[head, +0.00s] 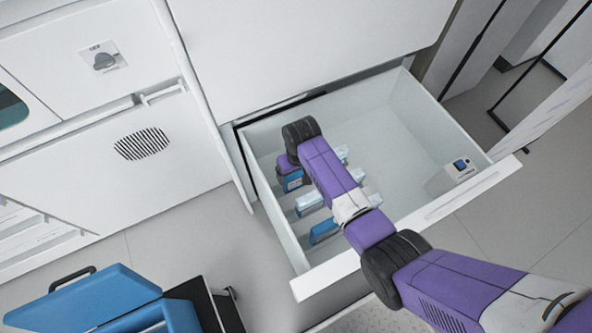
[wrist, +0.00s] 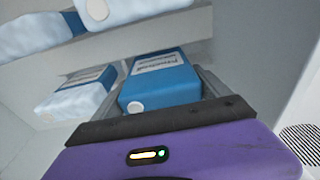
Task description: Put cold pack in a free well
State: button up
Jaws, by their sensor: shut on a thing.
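A blue cold pack (wrist: 160,82) with a pale label and a white round cap sits between the fingers of my gripper (wrist: 161,72) in the wrist view. The gripper is shut on it. In the head view this pack (head: 293,183) shows below my gripper (head: 288,171) at the left side of the open drawer (head: 405,140). Its underside is hidden, so I cannot tell if it touches the drawer floor. A whitish, frosted-looking pack (wrist: 75,95) lies just left of it in the wrist view, apart from it. Another whitish pack (wrist: 125,10) is at the top.
More blue packs (head: 325,231) and whitish packs (head: 375,200) stand in rows along the drawer's left side, partly behind my arm. A small white device (head: 456,173) with a blue face is at the drawer's right. A blue box with an open lid (head: 85,300) is at lower left.

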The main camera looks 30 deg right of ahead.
jog(key=shift+f, duration=0.3)
jog(key=shift+f, duration=0.25)
jog(key=o, duration=1.4)
jog(key=shift+c, duration=0.2)
jog(key=r, duration=0.5)
jog(key=s+r+p, duration=0.1)
jog(key=r, duration=0.1)
jog(key=shift+r, duration=0.35)
